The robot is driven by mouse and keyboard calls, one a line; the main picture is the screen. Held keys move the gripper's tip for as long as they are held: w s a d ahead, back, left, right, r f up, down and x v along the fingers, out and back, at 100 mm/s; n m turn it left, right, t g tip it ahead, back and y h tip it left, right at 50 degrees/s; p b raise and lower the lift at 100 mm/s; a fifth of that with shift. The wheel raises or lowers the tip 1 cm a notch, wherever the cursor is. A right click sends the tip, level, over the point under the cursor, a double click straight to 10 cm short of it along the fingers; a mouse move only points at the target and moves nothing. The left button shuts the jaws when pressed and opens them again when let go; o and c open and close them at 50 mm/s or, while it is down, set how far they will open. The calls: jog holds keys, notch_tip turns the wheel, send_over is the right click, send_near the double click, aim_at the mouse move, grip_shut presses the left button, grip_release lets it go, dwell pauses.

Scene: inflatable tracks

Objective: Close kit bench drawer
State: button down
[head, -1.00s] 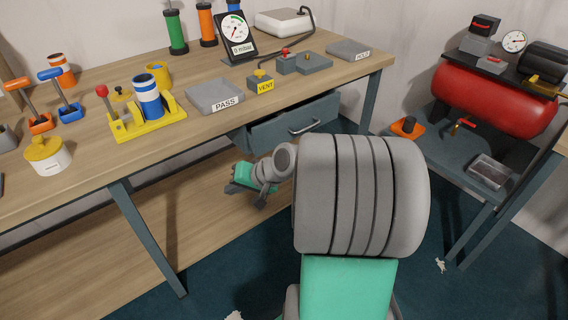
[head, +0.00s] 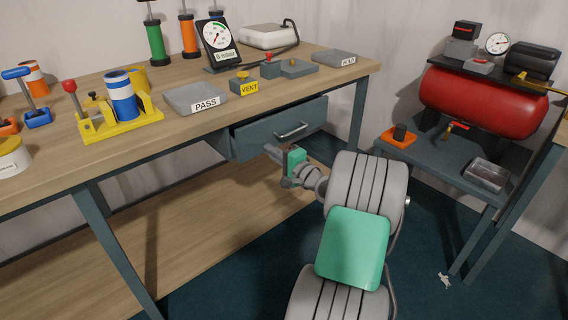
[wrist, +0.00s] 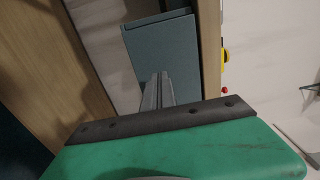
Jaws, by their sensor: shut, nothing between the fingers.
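The kit bench drawer (head: 262,139) is a blue-grey box under the right part of the wooden bench top (head: 150,158). Its front appears to stand out from the frame; how far is hard to tell. A light bar handle (head: 292,132) is on the front. My gripper (head: 272,151) is shut and empty, just below and left of the handle, close to the drawer front. In the wrist view the shut fingers (wrist: 158,82) point at the blue-grey drawer front (wrist: 165,48). I cannot tell whether they touch it.
The bench top holds a PASS tray (head: 196,97), a VENT block (head: 244,86), a HOLD tray (head: 336,58) and a yellow fixture (head: 120,122). A bench leg (head: 115,248) and lower shelf (head: 200,225) are below. A red compressor tank (head: 485,103) stands right.

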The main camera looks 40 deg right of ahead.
aim_at(259, 141)
jog(key=shift+w, duration=1.5)
jog(key=w+p, duration=0.1)
jog(key=w, duration=0.3)
jog(key=shift+w+a+r, duration=0.1)
jog(key=shift+w, duration=0.3)
jog(key=shift+r, duration=0.2)
